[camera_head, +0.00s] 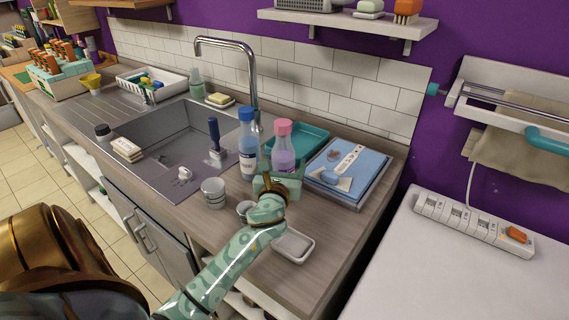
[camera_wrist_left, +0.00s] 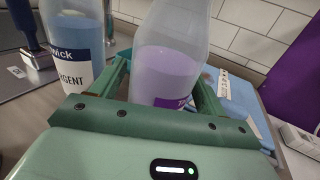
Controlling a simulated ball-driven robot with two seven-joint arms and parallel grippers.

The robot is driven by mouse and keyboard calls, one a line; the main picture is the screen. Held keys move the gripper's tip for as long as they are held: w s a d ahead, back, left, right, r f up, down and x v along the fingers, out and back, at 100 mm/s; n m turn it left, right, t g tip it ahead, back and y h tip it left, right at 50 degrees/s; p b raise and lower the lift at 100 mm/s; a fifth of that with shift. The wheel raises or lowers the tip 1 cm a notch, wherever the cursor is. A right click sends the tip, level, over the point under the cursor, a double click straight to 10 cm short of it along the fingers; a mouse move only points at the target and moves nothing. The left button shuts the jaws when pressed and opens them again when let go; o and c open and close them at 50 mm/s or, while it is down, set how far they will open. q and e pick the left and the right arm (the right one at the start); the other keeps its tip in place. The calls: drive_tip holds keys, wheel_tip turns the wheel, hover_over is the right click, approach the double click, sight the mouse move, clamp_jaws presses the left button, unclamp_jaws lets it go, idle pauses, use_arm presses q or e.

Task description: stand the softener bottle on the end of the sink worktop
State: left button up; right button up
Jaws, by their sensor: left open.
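The softener bottle, taken as the clear one with purple liquid and a pink cap (camera_head: 283,151), stands upright on the sink worktop (camera_head: 322,235). It also shows in the left wrist view (camera_wrist_left: 168,60), where its label is mostly hidden. My left gripper (camera_head: 279,178) is open, with one finger on either side of the bottle's lower part. The wrist view shows the fingers (camera_wrist_left: 160,88) around it; I cannot tell whether they touch it. My right gripper is not in view.
A blue-capped detergent bottle (camera_head: 248,150) stands close left of the softener. A teal tray (camera_head: 312,143) and a blue folded cloth (camera_head: 364,168) lie behind and right. A white dish (camera_head: 294,246) and a grey cup (camera_head: 213,192) are nearby. The worktop's right front is mostly clear.

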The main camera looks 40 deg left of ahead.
use_arm(q)
drive_tip(key=p+v, duration=0.1)
drive_tip(key=v, duration=1)
drive_tip(key=shift+s, duration=0.1)
